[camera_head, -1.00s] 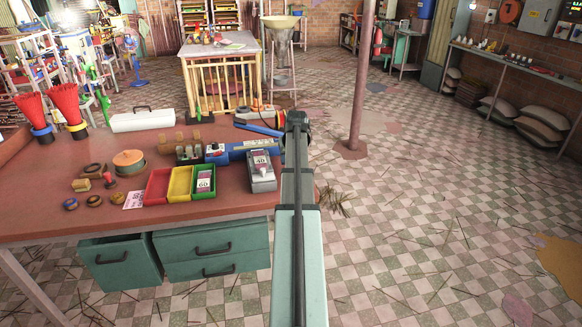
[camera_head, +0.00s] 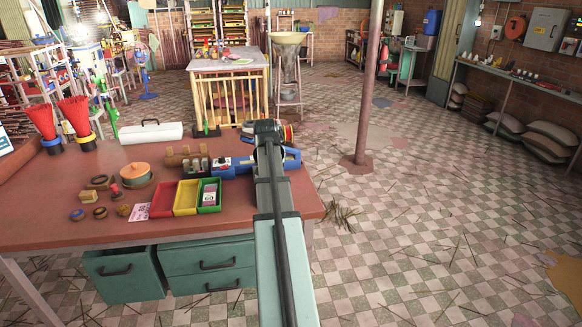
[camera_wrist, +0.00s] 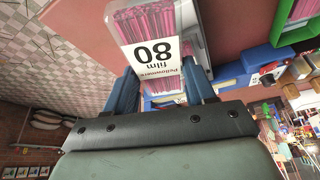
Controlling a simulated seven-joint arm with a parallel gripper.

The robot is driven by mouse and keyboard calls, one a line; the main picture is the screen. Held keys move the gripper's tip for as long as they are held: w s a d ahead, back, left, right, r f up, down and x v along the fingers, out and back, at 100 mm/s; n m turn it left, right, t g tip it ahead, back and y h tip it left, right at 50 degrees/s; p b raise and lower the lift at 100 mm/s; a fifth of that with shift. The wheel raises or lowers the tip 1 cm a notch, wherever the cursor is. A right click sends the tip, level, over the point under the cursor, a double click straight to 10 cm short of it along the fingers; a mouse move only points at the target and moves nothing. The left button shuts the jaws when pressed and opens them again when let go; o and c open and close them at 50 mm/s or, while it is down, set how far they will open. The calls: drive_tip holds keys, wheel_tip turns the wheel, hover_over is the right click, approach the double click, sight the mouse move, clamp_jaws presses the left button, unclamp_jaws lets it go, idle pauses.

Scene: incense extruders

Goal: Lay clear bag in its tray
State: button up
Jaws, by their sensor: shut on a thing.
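In the wrist view, my gripper (camera_wrist: 163,82) is shut on a clear bag (camera_wrist: 150,18) of pink sticks. Its white label reads "80 film Pellowmere". The bag extends past the fingertips, over the red table's edge region. A red tray (camera_head: 152,207), a yellow tray (camera_head: 178,208) and a green tray (camera_head: 202,209) stand side by side on the table, left of my arm. Red and yellow look empty. The green tray holds a bag labelled 60 (camera_head: 210,195); its edge also shows in the wrist view (camera_wrist: 290,32).
A blue extruder (camera_head: 233,168) lies behind the trays, partly behind my arm.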

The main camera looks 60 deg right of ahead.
drive_tip(key=w+a+r+n+t+y, duration=0.15)
drive_tip(key=w+a, duration=0.45)
drive_tip(key=a, duration=0.9)
drive_tip(key=w+a+r+n, duration=0.1)
drive_tip(key=w+a+n, duration=0.35)
drive_tip(key=a, duration=0.95)
drive_tip(key=w+a+r+n, duration=0.1)
drive_tip(key=w+a, duration=0.6)
drive_tip(key=a, duration=0.8)
drive_tip(key=w+d+f+m, duration=0.1)
drive_tip(key=w+d+f, duration=0.15)
drive_tip(key=d, duration=0.65)
drive_tip(key=w+d+f+m, duration=0.2)
drive_tip(key=w+d, duration=0.2)
drive_tip(key=d, duration=0.5)
drive_tip(key=w+d+f+m, duration=0.1)
drive_tip(key=w+d+f, duration=0.15)
drive_tip(key=d, duration=0.55)
drive_tip(key=shift+g+h, duration=0.25)
drive_tip(key=shift+h, duration=0.2)
drive_tip(key=shift+w+d+f, duration=0.1)
drive_tip(key=shift+f, duration=1.45)
drive_tip(key=shift+w+d+f, duration=0.1)
drive_tip(key=shift+f, duration=1.4)
drive_tip(key=o, duration=1.1)
